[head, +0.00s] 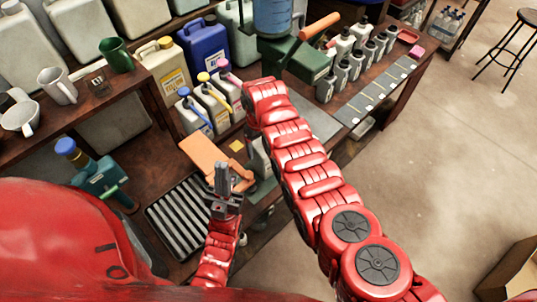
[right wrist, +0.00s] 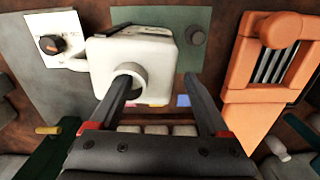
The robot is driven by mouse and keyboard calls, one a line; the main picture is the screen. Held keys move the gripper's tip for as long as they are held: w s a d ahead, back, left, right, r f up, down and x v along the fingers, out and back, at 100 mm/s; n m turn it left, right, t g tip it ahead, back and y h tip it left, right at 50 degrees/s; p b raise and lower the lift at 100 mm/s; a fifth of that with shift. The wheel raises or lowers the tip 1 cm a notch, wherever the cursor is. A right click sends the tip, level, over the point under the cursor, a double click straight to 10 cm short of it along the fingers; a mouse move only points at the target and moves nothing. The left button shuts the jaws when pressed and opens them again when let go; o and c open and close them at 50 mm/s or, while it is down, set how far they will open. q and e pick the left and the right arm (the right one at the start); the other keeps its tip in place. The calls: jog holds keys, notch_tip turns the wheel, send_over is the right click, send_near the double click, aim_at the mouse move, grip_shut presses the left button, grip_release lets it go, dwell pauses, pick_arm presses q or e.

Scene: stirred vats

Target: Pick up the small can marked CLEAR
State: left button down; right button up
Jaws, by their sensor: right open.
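A small white can (right wrist: 150,50) with a round spout or neck stands below my right gripper (right wrist: 160,85) in the right wrist view. The gripper is open; its left finger overlaps the can's neck and its right finger is beside the can. I cannot tell if either touches. No CLEAR marking is readable. In the head view, part of a whitish can (head: 260,160) shows beside my right arm, which hides the right gripper. My left gripper (head: 222,172) is upright over the bench by the orange board, with nothing visible in it; its finger gap is unclear.
An orange board (head: 207,155) and a striped grate (head: 178,215) lie near my left gripper. White jugs (head: 195,115) with coloured caps stand behind. A dark green machine (head: 300,60) and several small bottles line the bench. Open floor (head: 430,150) is at right.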

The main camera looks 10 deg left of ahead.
jog(key=shift+c, duration=0.3)
grip_shut()
jog(key=shift+r, duration=0.1)
dwell(0.4)
